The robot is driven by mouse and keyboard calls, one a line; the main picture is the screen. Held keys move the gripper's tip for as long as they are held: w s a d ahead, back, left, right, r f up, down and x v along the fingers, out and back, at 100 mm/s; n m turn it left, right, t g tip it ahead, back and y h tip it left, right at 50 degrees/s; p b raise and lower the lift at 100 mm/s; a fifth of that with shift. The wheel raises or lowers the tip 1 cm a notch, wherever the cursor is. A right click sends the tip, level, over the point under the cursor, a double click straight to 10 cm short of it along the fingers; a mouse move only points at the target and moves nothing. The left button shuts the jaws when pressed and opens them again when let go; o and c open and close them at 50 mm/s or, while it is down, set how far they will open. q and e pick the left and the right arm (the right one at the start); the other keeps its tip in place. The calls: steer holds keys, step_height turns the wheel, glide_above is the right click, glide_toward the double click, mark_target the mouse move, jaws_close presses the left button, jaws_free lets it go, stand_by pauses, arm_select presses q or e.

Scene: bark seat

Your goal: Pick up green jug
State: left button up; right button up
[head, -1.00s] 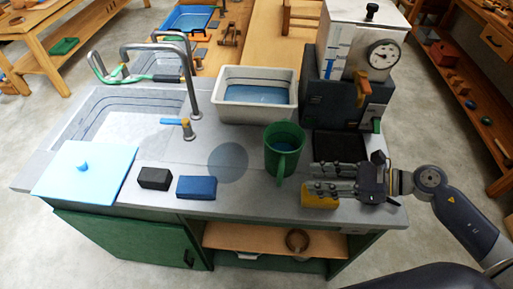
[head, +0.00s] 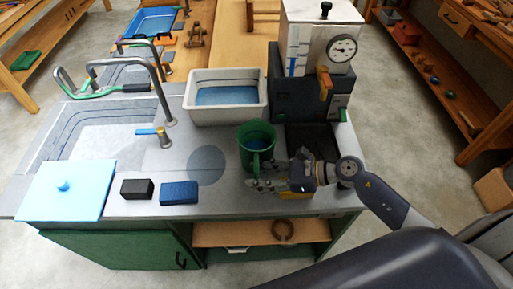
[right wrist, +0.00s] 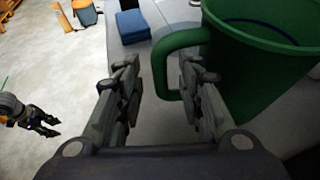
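The green jug (head: 256,133) stands upright on the grey counter (head: 225,210), its handle facing the front. My right gripper (head: 258,184) is low at the jug's front, just by the handle. In the right wrist view the jug (right wrist: 255,75) fills the upper right. Its handle (right wrist: 160,65) comes down between the two spread fingers of my right gripper (right wrist: 158,85), with gaps visible, so the gripper is open and empty. My left gripper (right wrist: 50,124) shows small at the left of the right wrist view, over the floor, with its fingers apart.
A yellow block (head: 298,190) lies partly hidden under my right gripper. A blue block (head: 179,193) and a black block (head: 137,189) lie to the left. A white basin (head: 190,104) stands behind the jug, and a dark machine with a dial (head: 310,85) stands behind right.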

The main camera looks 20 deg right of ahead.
steer(key=shift+x, duration=0.8)
steer(key=shift+c, duration=0.2)
jaws_close()
arm_select(q)
steer(key=shift+s+d+r, duration=0.2)
steer(key=shift+d+r, duration=0.05)
steer(key=shift+d, duration=0.4)
steer(key=shift+a, duration=0.15)
steer(key=shift+f, duration=0.1)
arm_select(e)
steer(key=shift+d+r, duration=0.1)
steer(key=shift+r, duration=0.1)
